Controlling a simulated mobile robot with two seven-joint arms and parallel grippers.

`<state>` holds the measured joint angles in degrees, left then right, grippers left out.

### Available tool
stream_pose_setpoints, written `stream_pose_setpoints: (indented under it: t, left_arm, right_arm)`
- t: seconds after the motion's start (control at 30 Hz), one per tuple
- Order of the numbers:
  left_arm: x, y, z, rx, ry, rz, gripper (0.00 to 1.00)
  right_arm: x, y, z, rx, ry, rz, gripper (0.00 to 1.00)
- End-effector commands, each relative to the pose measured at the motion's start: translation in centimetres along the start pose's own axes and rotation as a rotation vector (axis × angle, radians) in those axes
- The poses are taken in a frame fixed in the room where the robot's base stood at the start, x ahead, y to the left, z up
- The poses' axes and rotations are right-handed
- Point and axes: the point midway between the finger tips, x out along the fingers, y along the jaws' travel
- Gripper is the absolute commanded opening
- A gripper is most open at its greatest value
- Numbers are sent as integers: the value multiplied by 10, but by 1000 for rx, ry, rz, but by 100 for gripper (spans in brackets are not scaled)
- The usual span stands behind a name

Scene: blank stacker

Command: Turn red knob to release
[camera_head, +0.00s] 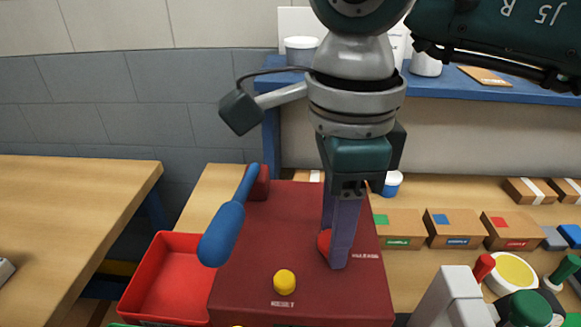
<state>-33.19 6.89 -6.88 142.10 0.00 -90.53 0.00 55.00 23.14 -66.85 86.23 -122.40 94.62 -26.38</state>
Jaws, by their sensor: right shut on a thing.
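The red knob (323,242) sits on top of a dark red box (245,285), beside a label that seems to read RELEASE. My right gripper (339,262) reaches straight down from above and is shut on the knob. Its purple fingers hide most of the knob, so its turn angle cannot be seen. A yellow button (284,282) marked RESET is on the same box, to the left and nearer. A lever with a blue handle (222,233) stands at the box's left side. My left gripper is not in view.
A red tray (165,285) lies left of the box. Cardboard boxes with coloured labels (455,229) line the bench at right. Grey blocks (450,300) and several coloured-handled items stand at front right. A wooden table (70,200) at far left is mostly clear.

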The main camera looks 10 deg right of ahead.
Motion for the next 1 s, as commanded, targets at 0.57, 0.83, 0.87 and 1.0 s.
stream_pose_setpoints:
  t: [0.57,0.83,0.87,1.0]
  left_arm:
    - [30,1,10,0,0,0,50]
    - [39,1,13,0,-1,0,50]
    - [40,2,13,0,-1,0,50]
    - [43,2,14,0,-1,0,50]
  right_arm:
    - [1,0,0,540,-1,-1,0]
    - [1,0,0,752,-1,0,0]
    - [0,0,0,770,-1,0,0]
    - [0,0,0,844,-1,0,0]
